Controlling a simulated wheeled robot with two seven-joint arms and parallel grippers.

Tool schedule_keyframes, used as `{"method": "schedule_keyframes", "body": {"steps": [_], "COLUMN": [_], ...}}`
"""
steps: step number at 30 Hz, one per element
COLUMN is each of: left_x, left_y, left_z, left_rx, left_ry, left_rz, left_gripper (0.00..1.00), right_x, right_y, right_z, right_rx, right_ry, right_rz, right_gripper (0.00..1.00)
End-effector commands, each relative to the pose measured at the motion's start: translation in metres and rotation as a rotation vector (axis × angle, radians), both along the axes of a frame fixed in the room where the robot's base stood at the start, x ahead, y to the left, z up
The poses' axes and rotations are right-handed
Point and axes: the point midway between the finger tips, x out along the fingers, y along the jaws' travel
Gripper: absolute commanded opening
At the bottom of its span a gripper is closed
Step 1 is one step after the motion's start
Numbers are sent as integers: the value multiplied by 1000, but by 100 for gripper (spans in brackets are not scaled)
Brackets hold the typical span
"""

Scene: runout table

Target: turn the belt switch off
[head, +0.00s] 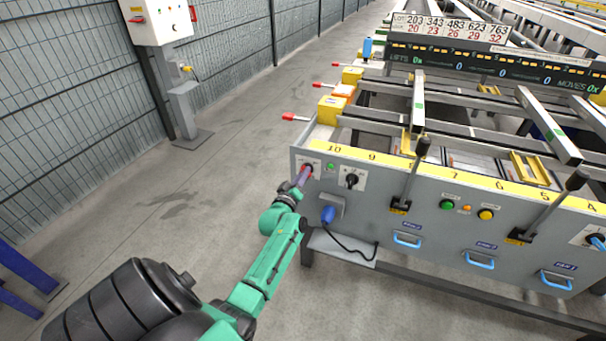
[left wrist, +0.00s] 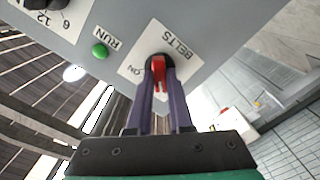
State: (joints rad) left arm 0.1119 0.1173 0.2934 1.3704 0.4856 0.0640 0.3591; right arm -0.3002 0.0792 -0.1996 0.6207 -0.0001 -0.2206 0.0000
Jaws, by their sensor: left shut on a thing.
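The belt switch (left wrist: 158,68) is a red knob on a white plate marked BELTS, at the left end of the grey front panel in the head view. The ON label shows beside it in the left wrist view; other marks on the plate are hidden by the fingers. The red handle lies roughly up and down in the left wrist view. My left gripper (left wrist: 160,80) is shut on the knob, its purple fingers on either side; it also shows at the panel in the head view (head: 302,176). My right gripper is not in view.
A green RUN lamp (left wrist: 100,50) sits beside the switch. A black rotary knob (head: 352,180) is right of it, and a blue plug (head: 328,214) with a cable is below. Black levers (head: 422,148) stick out farther right.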

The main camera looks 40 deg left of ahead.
Motion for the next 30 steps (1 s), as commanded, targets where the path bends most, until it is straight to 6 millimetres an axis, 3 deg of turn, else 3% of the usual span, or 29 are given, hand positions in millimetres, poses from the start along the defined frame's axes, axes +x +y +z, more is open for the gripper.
{"method": "schedule_keyframes", "body": {"steps": [17,18,20,30], "left_x": [0,0,0,-1], "left_y": [0,0,0,0], "left_z": [0,0,0,0], "left_rx": [-37,-37,-36,-35], "left_ry": [-12,-12,-12,-12], "left_rz": [1,1,1,0], "left_gripper": [0,26,49,49], "right_x": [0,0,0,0], "right_y": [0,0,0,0], "right_z": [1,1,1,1], "right_rx": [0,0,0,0], "right_ry": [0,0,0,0], "right_rz": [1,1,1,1], "right_gripper": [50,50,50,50]}}
